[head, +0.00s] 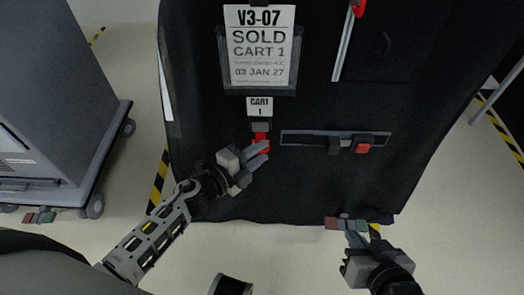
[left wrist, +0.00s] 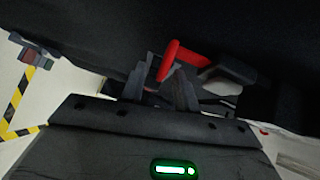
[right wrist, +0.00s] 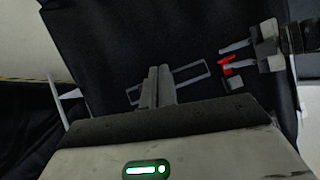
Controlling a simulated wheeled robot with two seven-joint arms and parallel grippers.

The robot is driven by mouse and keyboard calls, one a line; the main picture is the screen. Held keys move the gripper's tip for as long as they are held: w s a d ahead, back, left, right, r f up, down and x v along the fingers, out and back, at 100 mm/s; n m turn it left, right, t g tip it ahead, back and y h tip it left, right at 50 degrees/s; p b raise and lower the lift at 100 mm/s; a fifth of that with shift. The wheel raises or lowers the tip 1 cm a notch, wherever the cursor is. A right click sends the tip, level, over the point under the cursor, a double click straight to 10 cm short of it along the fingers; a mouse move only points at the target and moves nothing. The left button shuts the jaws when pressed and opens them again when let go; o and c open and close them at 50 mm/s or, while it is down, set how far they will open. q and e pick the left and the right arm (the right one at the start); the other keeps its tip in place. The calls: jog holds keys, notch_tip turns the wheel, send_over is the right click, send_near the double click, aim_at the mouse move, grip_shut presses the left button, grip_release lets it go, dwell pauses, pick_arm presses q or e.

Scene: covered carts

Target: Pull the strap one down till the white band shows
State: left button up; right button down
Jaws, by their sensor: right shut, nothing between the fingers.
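The black-covered cart (head: 220,190) bears a sign (head: 260,45) reading V3-07 SOLD CART 1. Below it hang a small CART 1 label (head: 259,106), a dark buckle (head: 260,126) and a short red strap (head: 260,138). My left gripper (head: 262,153) is at the strap's lower end. In the left wrist view the red strap (left wrist: 183,58) reaches in between the parted fingers (left wrist: 163,90). I see no white on the strap. My right gripper (head: 352,232) is shut and empty, low at the cover's bottom edge; its fingers also show in the right wrist view (right wrist: 158,85).
A slotted dark bar (head: 310,138) with a red-ended slider (head: 362,148) lies right of the strap. A grey cart (head: 50,100) stands at left. Bare floor lies in front.

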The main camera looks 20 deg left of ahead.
pick_arm(q)
jog(key=shift+w+d+f, duration=0.1)
jog(key=shift+w+d, duration=0.3)
jog(key=shift+w, duration=0.2)
pick_arm(e)
jog(key=shift+f, duration=0.25)
